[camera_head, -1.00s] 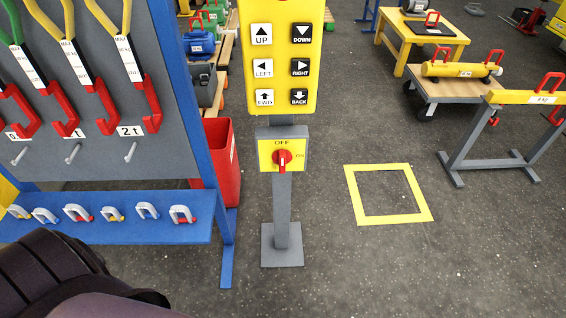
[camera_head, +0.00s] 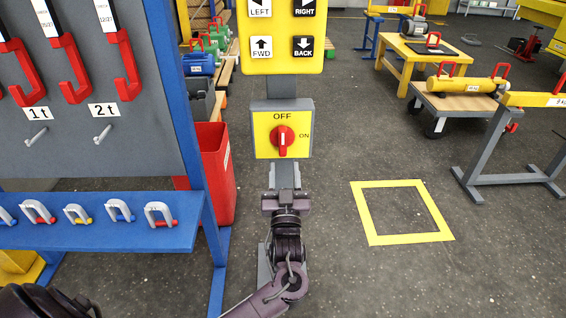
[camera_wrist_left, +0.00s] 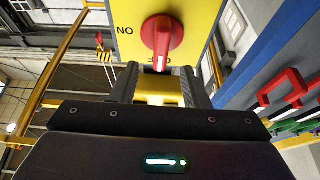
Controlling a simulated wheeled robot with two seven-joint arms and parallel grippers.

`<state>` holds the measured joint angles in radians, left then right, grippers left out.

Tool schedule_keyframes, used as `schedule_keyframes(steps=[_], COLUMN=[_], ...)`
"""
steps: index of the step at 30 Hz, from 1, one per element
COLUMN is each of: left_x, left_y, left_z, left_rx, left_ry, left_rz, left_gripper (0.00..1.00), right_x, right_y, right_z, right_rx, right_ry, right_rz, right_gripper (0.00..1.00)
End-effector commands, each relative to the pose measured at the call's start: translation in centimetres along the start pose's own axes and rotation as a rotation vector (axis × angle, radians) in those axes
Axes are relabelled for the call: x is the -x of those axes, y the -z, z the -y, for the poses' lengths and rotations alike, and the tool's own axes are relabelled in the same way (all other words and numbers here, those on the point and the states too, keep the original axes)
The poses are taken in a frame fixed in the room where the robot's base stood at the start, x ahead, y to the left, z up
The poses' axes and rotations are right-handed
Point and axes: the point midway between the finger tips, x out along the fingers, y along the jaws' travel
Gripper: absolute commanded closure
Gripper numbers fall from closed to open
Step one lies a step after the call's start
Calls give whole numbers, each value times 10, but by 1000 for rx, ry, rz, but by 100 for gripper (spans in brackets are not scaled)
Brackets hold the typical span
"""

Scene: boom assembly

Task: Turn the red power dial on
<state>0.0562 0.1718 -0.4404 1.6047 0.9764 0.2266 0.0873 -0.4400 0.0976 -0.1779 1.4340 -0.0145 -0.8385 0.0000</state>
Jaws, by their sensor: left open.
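The red power dial (camera_head: 283,140) sits on a yellow plate (camera_head: 265,147) marked OFF above and ON at the right. Its raised handle stands vertical, in line with OFF, with a white mark on it. My left gripper (camera_head: 285,180) is in front of the grey post, just below the plate and apart from the dial. In the left wrist view the dial (camera_wrist_left: 162,38) shows just beyond the fingertips of my open left gripper (camera_wrist_left: 160,76), with nothing held between them. My right gripper is not in view.
The yellow button panel (camera_head: 283,65) is above the dial. A blue rack (camera_head: 110,235) with shackles and a red bin (camera_head: 215,165) stand at the left. A yellow floor square (camera_head: 403,240) lies at the right, with open floor around it.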

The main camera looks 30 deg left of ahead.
Motion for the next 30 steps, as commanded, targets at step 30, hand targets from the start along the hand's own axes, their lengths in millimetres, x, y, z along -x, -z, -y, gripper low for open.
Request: schedule_keyframes(steps=[30], left_x=[-79], left_y=[6], left_z=[2], left_rx=[7], left_ry=[8], left_rz=[-12], left_gripper=[69], right_x=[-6], right_y=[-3], right_z=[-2], right_rx=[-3], right_ry=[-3], right_rz=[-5], right_gripper=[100])
